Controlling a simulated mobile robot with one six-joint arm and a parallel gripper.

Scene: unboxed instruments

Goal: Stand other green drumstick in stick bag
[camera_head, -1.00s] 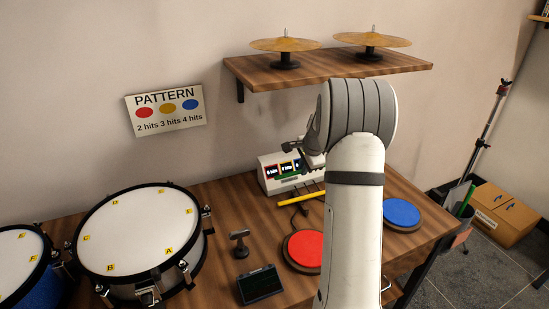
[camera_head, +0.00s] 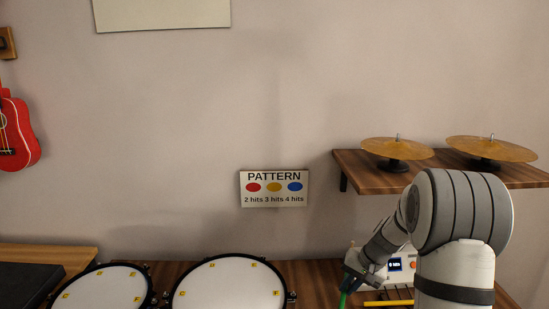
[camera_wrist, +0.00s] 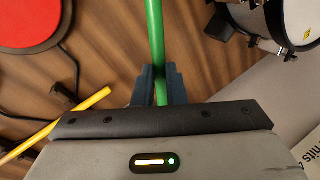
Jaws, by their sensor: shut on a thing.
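My gripper (camera_wrist: 156,86) is shut on a green drumstick (camera_wrist: 155,35) in the wrist view. The stick runs from between the jaws to the top edge of the picture. In the head view the gripper (camera_head: 352,282) is low at the right of centre, with a short length of the green drumstick (camera_head: 343,299) hanging below it to the bottom edge. The stick's far end is out of view. The stick bag shows in neither current view.
A yellow drumstick (camera_wrist: 70,116) lies beside the gripper on the wooden table. A red pad (camera_wrist: 28,20) and drum hardware (camera_wrist: 262,20) flank the held stick. A white module (camera_head: 405,262) stands behind my gripper. A shelf (camera_head: 350,170) with cymbals (camera_head: 397,148) overhangs at right.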

